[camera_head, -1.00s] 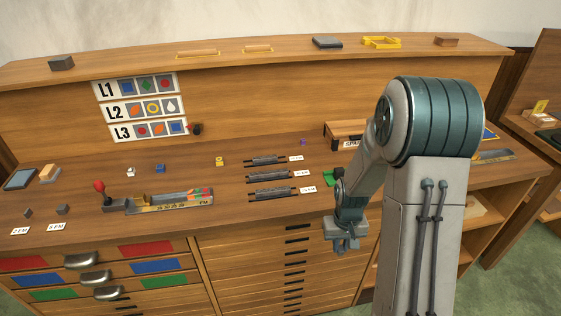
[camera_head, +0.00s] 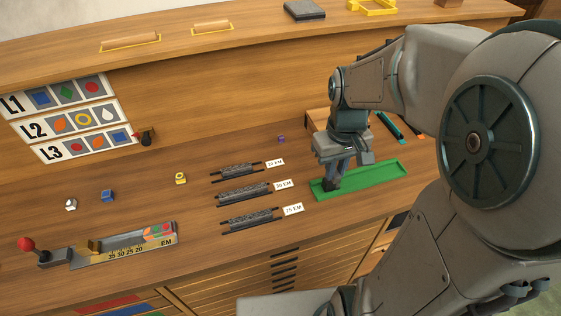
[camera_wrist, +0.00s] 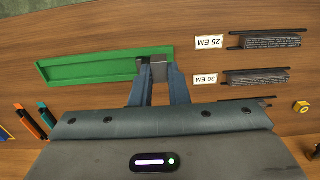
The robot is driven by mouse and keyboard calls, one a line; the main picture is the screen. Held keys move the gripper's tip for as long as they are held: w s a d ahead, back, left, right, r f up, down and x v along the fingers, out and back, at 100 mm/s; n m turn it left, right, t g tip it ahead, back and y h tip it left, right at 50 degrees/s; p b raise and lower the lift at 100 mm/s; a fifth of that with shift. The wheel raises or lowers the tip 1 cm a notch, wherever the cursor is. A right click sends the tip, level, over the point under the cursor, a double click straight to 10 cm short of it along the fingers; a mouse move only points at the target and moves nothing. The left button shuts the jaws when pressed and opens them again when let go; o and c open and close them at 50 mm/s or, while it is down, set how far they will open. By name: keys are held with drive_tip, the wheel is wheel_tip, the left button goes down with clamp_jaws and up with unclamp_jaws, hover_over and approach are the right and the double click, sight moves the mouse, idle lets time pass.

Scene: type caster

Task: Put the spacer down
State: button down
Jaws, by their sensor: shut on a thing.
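My gripper (camera_head: 332,184) is shut on a small dark grey spacer (camera_wrist: 158,71). In the wrist view the block sits between the two blue-grey fingertips (camera_wrist: 154,74). The spacer is over the near left end of a shallow green tray (camera_head: 375,182). The tray also shows in the wrist view (camera_wrist: 75,70), with the spacer at its right end. I cannot tell whether the spacer touches the tray floor. The rest of the tray looks empty.
Several dark type lines (camera_head: 242,192) lie left of the tray with white EM labels (camera_head: 292,209). A composing stick (camera_head: 120,247) with a red-knobbed lever (camera_head: 27,243) is at the front left. Orange- and teal-tipped tools (camera_wrist: 30,120) lie beyond the tray.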

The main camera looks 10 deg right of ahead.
drive_tip(key=p, duration=0.2)
hover_over(308, 174)
wheel_tip(308, 174, down, 7)
drive_tip(key=shift+a+r, duration=0.1)
drive_tip(key=shift+r, duration=0.1)
drive_tip(key=shift+f+p, duration=0.3)
drive_tip(key=shift+f, duration=1.7)
drive_tip(key=shift+f, duration=0.2)
drive_tip(key=c, duration=1.4)
unclamp_jaws()
